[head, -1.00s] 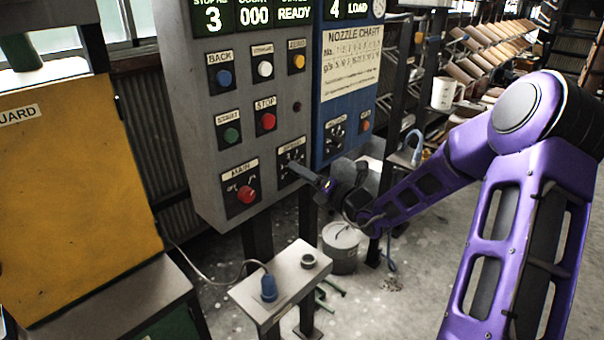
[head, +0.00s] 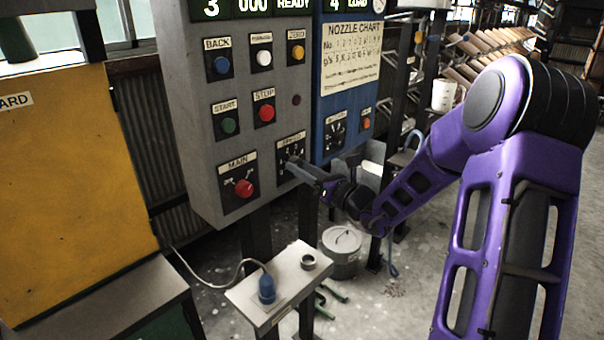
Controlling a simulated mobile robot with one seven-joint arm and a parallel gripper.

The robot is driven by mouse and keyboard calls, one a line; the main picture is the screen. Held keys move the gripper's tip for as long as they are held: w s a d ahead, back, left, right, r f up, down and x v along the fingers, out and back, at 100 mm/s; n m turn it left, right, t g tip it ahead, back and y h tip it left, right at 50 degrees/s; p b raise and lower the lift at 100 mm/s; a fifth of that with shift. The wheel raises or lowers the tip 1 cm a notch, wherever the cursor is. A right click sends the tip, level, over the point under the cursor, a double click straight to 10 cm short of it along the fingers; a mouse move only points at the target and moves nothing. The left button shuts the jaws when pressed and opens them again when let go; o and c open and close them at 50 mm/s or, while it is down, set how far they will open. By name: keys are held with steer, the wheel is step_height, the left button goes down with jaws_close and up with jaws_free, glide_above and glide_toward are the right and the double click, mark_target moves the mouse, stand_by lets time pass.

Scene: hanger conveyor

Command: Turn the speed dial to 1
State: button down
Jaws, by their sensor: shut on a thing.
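The speed dial (head: 291,149) is on a black square plate at the lower right of the grey control panel (head: 202,176), under a small label that reads as SPEED. My gripper (head: 291,163) reaches in from the right and is shut on the dial's knob. The fingers cover the knob and part of the plate, so the pointer and the number it points at are hidden.
The red MAIN switch (head: 243,188) is left of the dial, with the red STOP button (head: 266,112) above. A blue panel (head: 345,107) with another dial adjoins on the right. A small stand (head: 256,307) with a blue plug is below. A bucket (head: 342,250) stands on the floor.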

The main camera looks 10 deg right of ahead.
steer(key=shift+n, duration=0.3)
steer(key=shift+c, duration=2.2)
jaws_free()
steer(key=v, duration=1.7)
steer(key=shift+s+d+p, duration=0.15)
steer(key=shift+s+p, duration=0.05)
steer(key=shift+p, duration=0.2)
steer(key=shift+r, duration=0.1)
